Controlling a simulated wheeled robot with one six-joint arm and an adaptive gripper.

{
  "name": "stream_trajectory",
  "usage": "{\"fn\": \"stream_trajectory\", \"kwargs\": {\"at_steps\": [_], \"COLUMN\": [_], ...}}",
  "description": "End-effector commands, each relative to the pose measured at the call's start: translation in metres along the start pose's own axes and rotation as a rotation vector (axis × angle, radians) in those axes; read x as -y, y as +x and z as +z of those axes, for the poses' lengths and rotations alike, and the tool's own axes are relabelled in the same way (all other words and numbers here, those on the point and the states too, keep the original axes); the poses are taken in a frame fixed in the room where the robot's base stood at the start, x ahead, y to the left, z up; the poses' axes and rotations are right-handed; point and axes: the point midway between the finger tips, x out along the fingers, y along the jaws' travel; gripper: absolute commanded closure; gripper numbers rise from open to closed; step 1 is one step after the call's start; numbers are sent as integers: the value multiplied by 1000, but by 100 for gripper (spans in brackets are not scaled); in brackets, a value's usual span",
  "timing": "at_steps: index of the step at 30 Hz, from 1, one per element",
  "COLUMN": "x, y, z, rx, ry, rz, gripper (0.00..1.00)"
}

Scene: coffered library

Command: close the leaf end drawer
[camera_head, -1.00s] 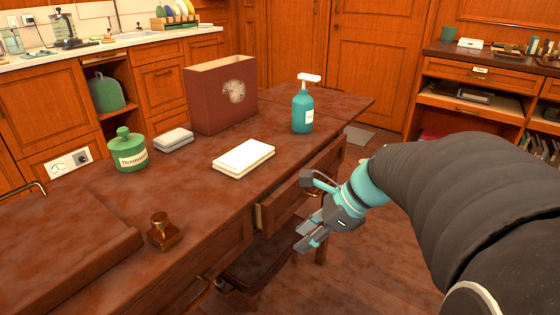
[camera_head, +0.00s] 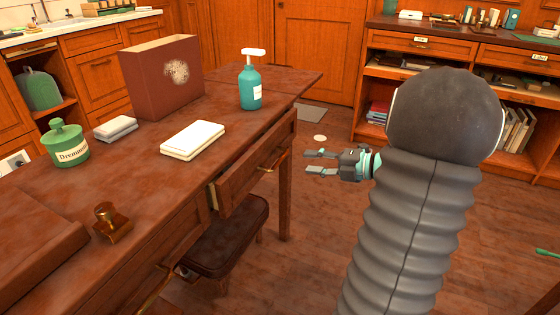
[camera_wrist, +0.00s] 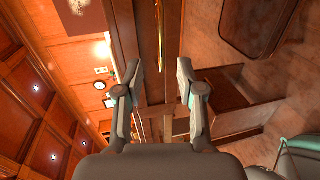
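The leaf end drawer (camera_head: 240,185) is in the long side of the brown table, under its far end. It stands partly out, with a pale strip of its side showing at the left. Its brass handle (camera_head: 274,161) faces right, and brass also shows in the wrist view (camera_wrist: 158,45). My gripper (camera_head: 310,162) is open and empty, to the right of the handle and apart from it, with its fingers pointing left at the drawer. In the wrist view, the two fingers (camera_wrist: 158,77) are spread before the brown wood.
The table top (camera_head: 150,210) holds a teal pump bottle (camera_head: 250,82), a white book-like block (camera_head: 192,140), a brown box (camera_head: 162,80), a green jar (camera_head: 66,145) and a brass stamp (camera_head: 110,222). A dark stool (camera_head: 230,237) stands below the drawer.

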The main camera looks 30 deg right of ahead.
Motion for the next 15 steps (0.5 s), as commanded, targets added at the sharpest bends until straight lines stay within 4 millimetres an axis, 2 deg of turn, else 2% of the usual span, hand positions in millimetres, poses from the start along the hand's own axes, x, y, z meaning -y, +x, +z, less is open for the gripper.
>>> {"fn": "stream_trajectory", "kwargs": {"at_steps": [1,9,15], "x": [1,1,1], "y": [12,62,89], "z": [-1,-1,-1], "rx": [-5,-5,-4], "ry": [-1,-2,-3], "rz": [1,-1,-1], "gripper": [62,62,62]}}
